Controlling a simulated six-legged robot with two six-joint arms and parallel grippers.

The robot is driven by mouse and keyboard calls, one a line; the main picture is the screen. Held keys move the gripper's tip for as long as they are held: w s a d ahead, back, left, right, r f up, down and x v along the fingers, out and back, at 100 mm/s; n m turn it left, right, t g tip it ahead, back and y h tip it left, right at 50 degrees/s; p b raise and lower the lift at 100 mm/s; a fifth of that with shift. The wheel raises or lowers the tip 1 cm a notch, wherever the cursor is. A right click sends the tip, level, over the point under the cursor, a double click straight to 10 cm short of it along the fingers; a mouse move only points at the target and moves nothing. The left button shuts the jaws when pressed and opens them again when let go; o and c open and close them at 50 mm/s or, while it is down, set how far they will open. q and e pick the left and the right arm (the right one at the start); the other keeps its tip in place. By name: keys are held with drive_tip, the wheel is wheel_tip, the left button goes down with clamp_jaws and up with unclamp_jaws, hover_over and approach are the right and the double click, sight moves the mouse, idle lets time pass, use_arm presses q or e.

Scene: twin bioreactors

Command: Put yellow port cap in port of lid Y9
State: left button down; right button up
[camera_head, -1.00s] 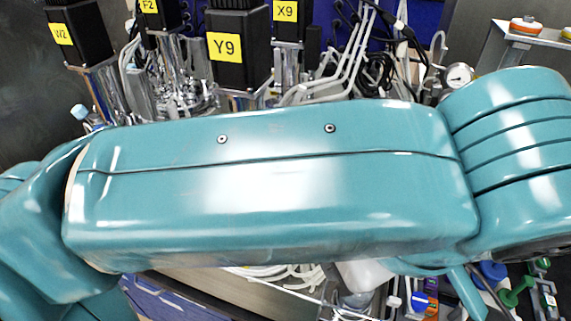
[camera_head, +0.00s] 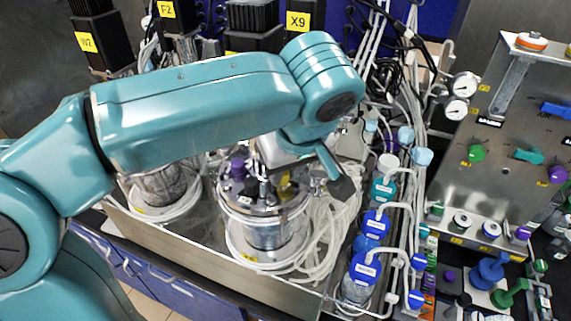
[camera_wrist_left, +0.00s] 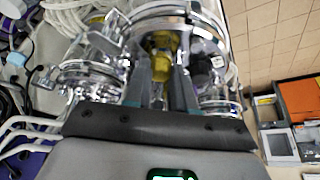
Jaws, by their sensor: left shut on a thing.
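The yellow port cap (camera_wrist_left: 162,68) sits between the two fingers of my left gripper (camera_wrist_left: 161,72) in the left wrist view. In the head view a small patch of yellow (camera_head: 285,186) shows below my left wrist, over the metal lid (camera_head: 262,200) of the front glass vessel. The fingers point at the lid, among its metal fittings. Whether the cap touches a port or is seated in it, I cannot tell. The Y9 label is mostly hidden behind my left arm; only a yellow edge (camera_head: 232,53) shows. My right gripper is not in view.
A purple fitting (camera_head: 238,169) stands on the lid left of the yellow patch. White tubing (camera_head: 325,235) loops right of the vessel. Blue-capped bottles (camera_head: 364,270) stand further right. A metal panel (camera_head: 490,190) with valves and gauges is at the right.

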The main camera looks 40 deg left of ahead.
use_arm(q)
drive_tip(key=shift+s+d+f, duration=0.1)
drive_tip(key=shift+f, duration=0.2)
drive_tip(key=shift+s, duration=0.1)
drive_tip(key=shift+f, duration=0.1)
drive_tip(key=shift+f, duration=0.2)
drive_tip(key=c, duration=0.9)
unclamp_jaws()
drive_tip(key=shift+r, duration=0.1)
drive_tip(key=shift+c, duration=0.2)
drive_tip(key=shift+r, duration=0.1)
